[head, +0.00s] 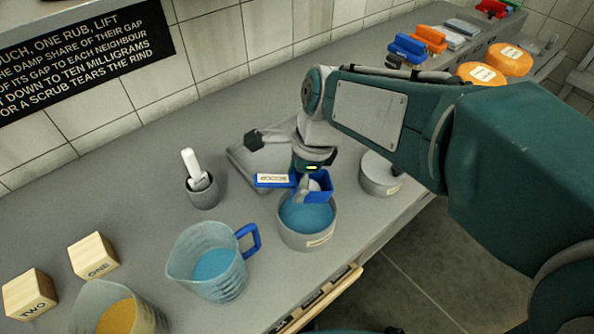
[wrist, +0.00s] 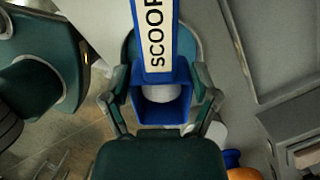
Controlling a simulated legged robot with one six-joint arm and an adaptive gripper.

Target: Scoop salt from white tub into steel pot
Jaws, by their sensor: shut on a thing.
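My gripper (head: 312,180) is shut on a blue scoop (head: 325,187), whose handle carries a white SCOOP label and points left. In the wrist view the gripper's fingers (wrist: 162,103) clasp both sides of the scoop box (wrist: 162,114), and a whitish mass lies in it. The scoop is over the steel pot (head: 293,239), which holds blue liquid; I cannot tell whether they touch. A pale round tub (head: 376,185) with a whitish top and a small label stands to the right of the pot, partly behind my arm.
A clear jug (head: 207,276) of blue liquid with a blue handle stands left of the pot. A grey cup (head: 203,197) with a white tool is behind it. Wooden blocks (head: 93,255) and a yellow-filled jug (head: 112,312) are front left. Orange cheese wheels (head: 508,60) sit far right.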

